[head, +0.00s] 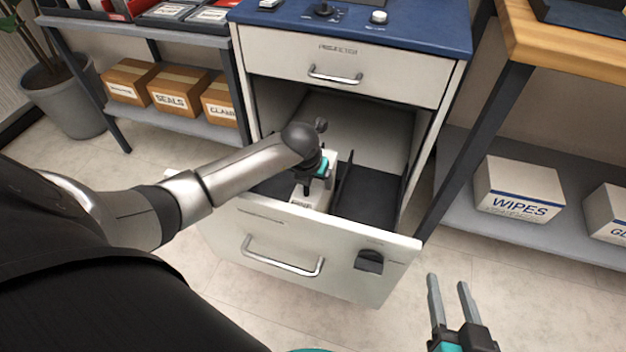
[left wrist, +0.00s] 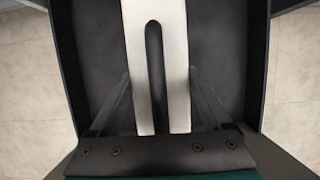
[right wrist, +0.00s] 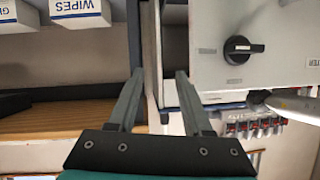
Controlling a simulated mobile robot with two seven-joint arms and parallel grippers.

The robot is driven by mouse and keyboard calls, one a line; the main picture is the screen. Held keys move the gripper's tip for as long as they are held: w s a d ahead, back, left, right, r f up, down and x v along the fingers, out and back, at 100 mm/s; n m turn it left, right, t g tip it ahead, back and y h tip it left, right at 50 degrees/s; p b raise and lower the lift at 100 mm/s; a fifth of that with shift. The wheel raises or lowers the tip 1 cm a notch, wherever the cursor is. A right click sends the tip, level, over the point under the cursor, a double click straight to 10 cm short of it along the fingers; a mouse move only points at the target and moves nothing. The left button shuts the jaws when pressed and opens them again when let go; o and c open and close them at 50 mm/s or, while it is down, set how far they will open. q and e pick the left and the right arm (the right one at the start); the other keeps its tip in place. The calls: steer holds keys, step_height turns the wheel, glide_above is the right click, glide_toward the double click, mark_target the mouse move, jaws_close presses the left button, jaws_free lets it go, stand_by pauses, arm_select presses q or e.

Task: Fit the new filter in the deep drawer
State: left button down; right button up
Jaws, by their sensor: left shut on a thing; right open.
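The deep drawer (head: 290,235) is pulled open below a shut upper drawer (head: 345,72) in the cabinet. My left gripper (head: 309,184) reaches down into its left part and is shut on the filter (head: 317,200), a pale block with a label at its near end. In the left wrist view the filter (left wrist: 138,60) shows as a white body with a long dark slot, between the fingers of the left gripper (left wrist: 160,100). Whether the filter touches the drawer floor is hidden. My right gripper (head: 448,284) is open and empty, outside the drawer; it also shows in the right wrist view (right wrist: 158,76).
A dark divider (head: 343,186) splits the drawer; its right compartment (head: 371,195) looks empty. A dark latch (head: 369,261) sits on the drawer front. Shelves with boxes stand left and right, including a wipes box (head: 518,188). The floor before the drawer is clear.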

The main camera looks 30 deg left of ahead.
arm_select(q)
jaws_free()
steer(key=shift+r, duration=0.1)
stand_by(0.3)
